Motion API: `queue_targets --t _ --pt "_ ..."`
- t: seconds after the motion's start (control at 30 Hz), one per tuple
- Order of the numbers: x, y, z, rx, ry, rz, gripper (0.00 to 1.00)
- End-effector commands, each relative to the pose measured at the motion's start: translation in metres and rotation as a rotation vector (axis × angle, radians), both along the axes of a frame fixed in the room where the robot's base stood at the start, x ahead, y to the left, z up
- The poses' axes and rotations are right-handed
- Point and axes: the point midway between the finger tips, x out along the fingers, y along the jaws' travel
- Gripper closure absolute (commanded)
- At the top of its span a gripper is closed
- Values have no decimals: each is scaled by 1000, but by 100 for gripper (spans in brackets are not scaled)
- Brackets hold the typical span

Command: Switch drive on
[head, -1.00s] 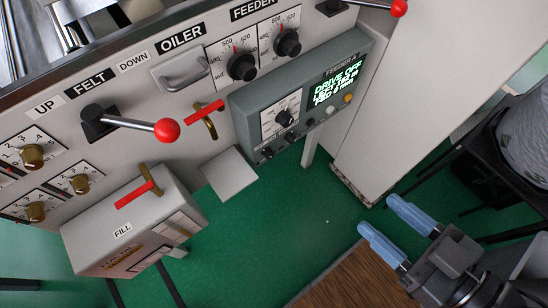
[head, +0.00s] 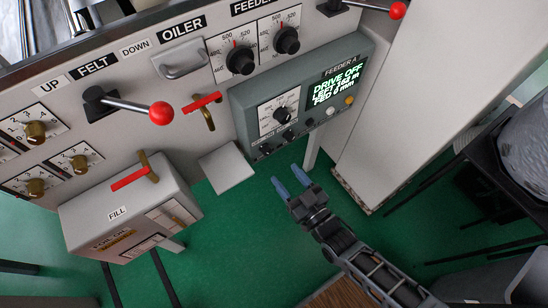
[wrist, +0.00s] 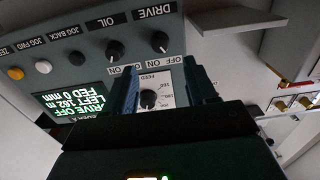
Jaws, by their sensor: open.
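The grey control box "FEEDER A" (head: 243,104) is fixed to the machine front. Its screen (head: 336,84) reads "DRIVE OFF", with "LEFT 162 m" and "FED 0 mm" below. The black DRIVE knob (head: 266,149) is at the box's lower left; it shows upside down in the wrist view (wrist: 160,41), beside the OIL knob (wrist: 115,50). OFF and ON labels are near these knobs. My gripper (head: 289,180), with blue fingers, is open and empty, below and in front of the box, touching nothing visible. In the wrist view the fingers flank the FEED dial (wrist: 148,98).
The FILL box (head: 85,225) with a red-handled lever juts out at the lower left. A red-ball lever (head: 160,113) sticks out above it. A small grey plate (head: 227,168) projects left of my gripper. A white panel stands right of the control box. Green floor (head: 235,235) is clear below.

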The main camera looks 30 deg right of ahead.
Motion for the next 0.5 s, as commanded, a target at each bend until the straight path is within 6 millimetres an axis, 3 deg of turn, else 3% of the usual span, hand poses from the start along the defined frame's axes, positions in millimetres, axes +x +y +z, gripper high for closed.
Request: queue_targets --t 0.5 --pt "65 0 -1 1 -3 -1 43"
